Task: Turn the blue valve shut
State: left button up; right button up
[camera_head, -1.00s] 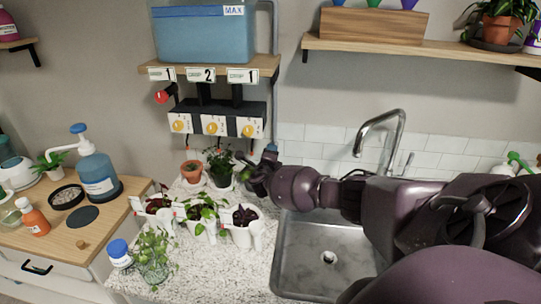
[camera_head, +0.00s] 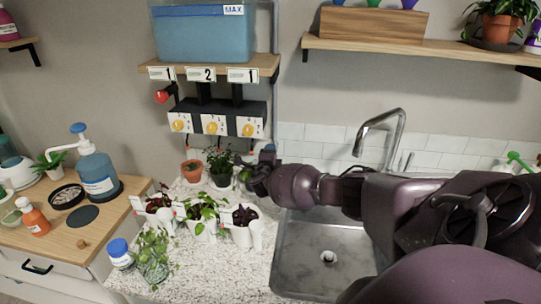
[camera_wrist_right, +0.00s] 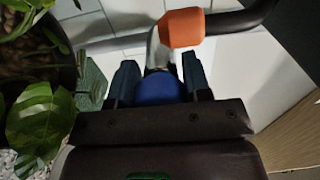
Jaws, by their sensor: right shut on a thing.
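The blue valve (camera_wrist_right: 160,88) is a rounded blue knob between the two dark fingers in the right wrist view. My right gripper (camera_wrist_right: 160,76) is shut on it, with a finger on each side. A bright metal pipe rises just beyond the knob. In the head view my right gripper (camera_head: 246,165) is at the back of the counter, left of the sink; its fingertips are hard to make out. A small blue piece (camera_head: 269,147) shows just above it; I cannot tell whether it is the valve. My left gripper is not in view.
Potted plants (camera_head: 200,214) stand on the speckled counter close to the left of my gripper. The sink (camera_head: 328,235) lies under my right arm. In the wrist view, leaves (camera_wrist_right: 38,118) are close at left and an orange part (camera_wrist_right: 181,28) is beyond the valve.

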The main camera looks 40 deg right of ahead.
jog(key=o, duration=0.9)
jog(key=shift+v, duration=3.75)
